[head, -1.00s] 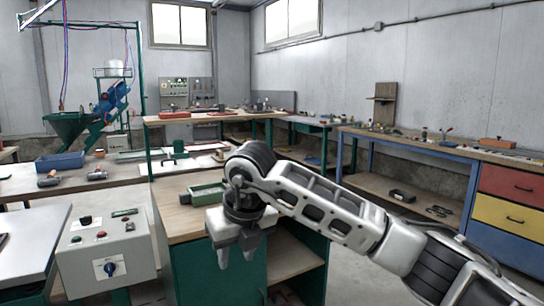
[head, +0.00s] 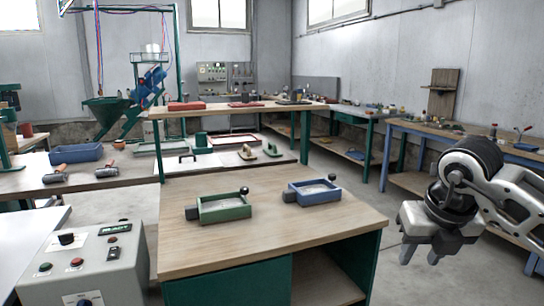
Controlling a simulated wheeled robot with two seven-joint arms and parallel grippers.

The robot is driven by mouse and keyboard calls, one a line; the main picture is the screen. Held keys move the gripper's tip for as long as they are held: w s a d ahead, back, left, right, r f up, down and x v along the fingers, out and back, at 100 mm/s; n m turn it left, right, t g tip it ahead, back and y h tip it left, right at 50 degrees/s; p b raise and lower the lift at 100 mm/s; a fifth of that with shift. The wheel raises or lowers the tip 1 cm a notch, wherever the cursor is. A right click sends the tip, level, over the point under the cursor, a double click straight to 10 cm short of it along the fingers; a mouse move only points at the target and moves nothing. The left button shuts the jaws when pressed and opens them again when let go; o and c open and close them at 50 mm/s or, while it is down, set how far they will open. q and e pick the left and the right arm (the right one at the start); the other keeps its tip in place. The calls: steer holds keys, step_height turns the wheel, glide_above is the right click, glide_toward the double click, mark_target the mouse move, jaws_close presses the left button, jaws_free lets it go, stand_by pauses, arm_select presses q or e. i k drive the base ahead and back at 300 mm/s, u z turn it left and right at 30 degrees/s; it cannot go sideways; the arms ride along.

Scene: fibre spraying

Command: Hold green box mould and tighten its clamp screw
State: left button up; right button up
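The green box mould (head: 224,208) sits on the wooden top of the green cabinet bench, left of centre, and looks full of a pale material. A black round knob (head: 244,190) stands at its far right corner, and a dark block (head: 191,212) is at its left end. I cannot tell which is the clamp screw. My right gripper (head: 420,255) hangs in the air right of the bench, well apart from the mould. Its fingers point down with an empty gap between them. My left gripper is not in view.
A blue box mould (head: 318,197) with a similar knob sits right of the green one. A grey control box (head: 98,262) stands left of the bench. The front of the bench top (head: 265,242) is clear. A blue tray (head: 75,153) lies on the left table.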

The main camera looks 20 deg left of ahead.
mark_target(244, 190)
steer(key=u, duration=0.7)
steer(key=i, duration=1.35)
steer(key=u, duration=0.4)
